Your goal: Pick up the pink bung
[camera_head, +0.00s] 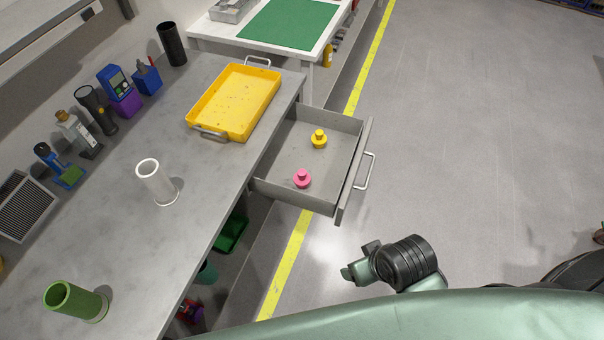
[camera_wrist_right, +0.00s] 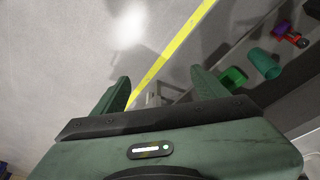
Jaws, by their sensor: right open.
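A yellow bung (camera_head: 319,139) stands farther back in the same drawer. My right gripper (camera_head: 358,262) is below and to the right of the drawer in the head view, apart from both bungs. In the right wrist view the right gripper (camera_wrist_right: 163,88) is open and empty, with its two green fingers spread above the floor. Neither bung is clear in the wrist view. My left gripper is not in view.
The drawer's front panel with handle (camera_head: 366,171) juts over the floor.

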